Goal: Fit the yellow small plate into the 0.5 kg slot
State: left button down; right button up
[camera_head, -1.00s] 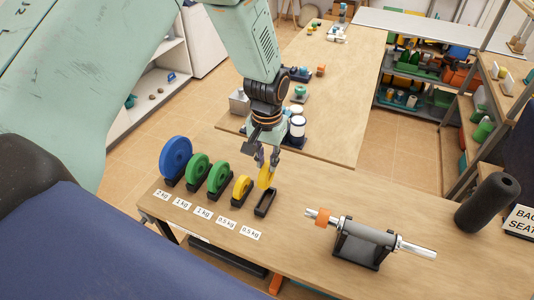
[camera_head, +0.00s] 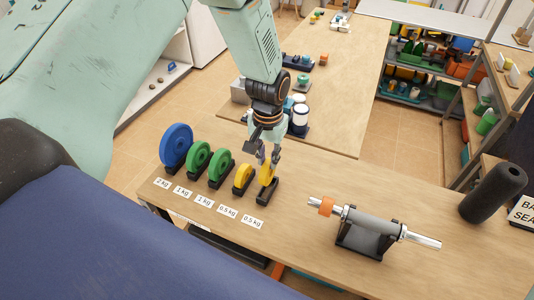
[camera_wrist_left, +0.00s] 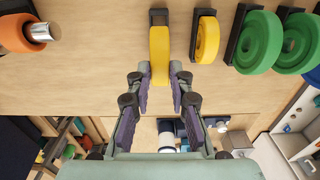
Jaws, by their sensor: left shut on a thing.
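The yellow small plate (camera_head: 267,173) stands upright in the black slot holder (camera_head: 264,196) at the right end of the row, above a 0.5 kg label (camera_head: 252,222). My left gripper (camera_head: 269,157) is over it with its fingertips at the plate's upper part, shut on it. In the left wrist view the plate (camera_wrist_left: 159,52) lies between the fingertips (camera_wrist_left: 160,78), with the black holder (camera_wrist_left: 158,17) at its far end. Another yellow plate (camera_head: 243,177) stands in the neighbouring 0.5 kg holder. My right gripper is not in view.
Two green plates (camera_head: 220,167) and a blue plate (camera_head: 176,146) stand in holders to the left. A dumbbell bar with an orange collar (camera_head: 326,206) rests on a stand to the right. Table between holder and bar is clear.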

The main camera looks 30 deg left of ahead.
pick_arm(q)
jog(key=shift+w+d+f+b, duration=0.1)
jog(key=shift+d+f+b, duration=0.2)
jog(key=shift+f, duration=0.45)
jog(key=shift+a+f, duration=0.1)
jog(key=shift+f, duration=0.05)
jog(key=shift+s+a, duration=0.2)
jog(key=shift+a, duration=0.15)
jog(key=shift+w+d, duration=0.15)
jog(key=shift+d, duration=0.2)
jog(key=shift+a, duration=0.1)
jog(key=shift+s+a, duration=0.2)
jog(key=shift+a, duration=0.1)
jog(key=shift+w+d, duration=0.1)
jog(key=shift+d, duration=0.1)
jog(key=shift+a, duration=0.15)
